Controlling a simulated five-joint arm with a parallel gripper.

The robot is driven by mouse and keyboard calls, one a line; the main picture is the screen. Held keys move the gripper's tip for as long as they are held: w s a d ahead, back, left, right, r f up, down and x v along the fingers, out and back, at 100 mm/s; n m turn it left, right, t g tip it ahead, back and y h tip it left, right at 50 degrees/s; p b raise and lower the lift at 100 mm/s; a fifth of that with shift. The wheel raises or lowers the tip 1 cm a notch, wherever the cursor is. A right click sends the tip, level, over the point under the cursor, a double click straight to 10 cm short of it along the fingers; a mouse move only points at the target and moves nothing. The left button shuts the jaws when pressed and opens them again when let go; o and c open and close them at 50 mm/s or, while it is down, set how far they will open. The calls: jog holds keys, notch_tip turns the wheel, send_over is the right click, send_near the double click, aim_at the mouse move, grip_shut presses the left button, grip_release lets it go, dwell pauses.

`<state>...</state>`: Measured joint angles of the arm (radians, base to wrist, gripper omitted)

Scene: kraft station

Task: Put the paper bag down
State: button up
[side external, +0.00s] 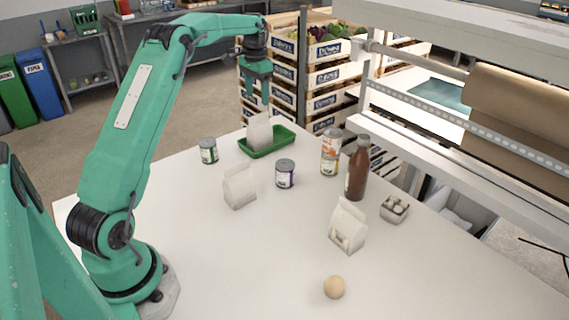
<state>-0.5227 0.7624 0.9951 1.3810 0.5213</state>
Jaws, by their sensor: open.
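One white paper bag (260,132) stands upright in the green tray (288,146) at the back of the white table (190,250). My gripper (257,97) is open, just above this bag, with its fingers pointing down. Whether the fingertips touch the bag's top cannot be told. A second paper bag (239,187) stands on the table nearer the middle. A third paper bag (347,226) stands at the front right.
Near the tray are a small can (208,151) and another can (285,174). A taller can (331,153), a brown bottle (357,168) and an egg carton (395,208) stand at right. A round egg-like object (334,287) lies in front. The table's left front is clear.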

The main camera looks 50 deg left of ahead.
jog(key=s+d+r+t, duration=0.1)
jog(key=s+d+r, duration=0.45)
jog(key=d, duration=0.35)
jog(key=s+d+r+t, duration=0.2)
jog(key=s+d+r, duration=0.4)
jog(key=d, duration=0.4)
jog(key=s+d+f+t, duration=0.1)
jog(key=s+d+f, duration=0.1)
jog(key=s+d, duration=0.3)
jog(key=s+d+f+t, duration=0.1)
jog(key=s+d, duration=0.4)
jog(key=s, duration=0.7)
jog(key=shift+s+d+f+t, duration=0.3)
jog(key=shift+s+d+f, duration=0.1)
jog(key=shift+f, duration=0.4)
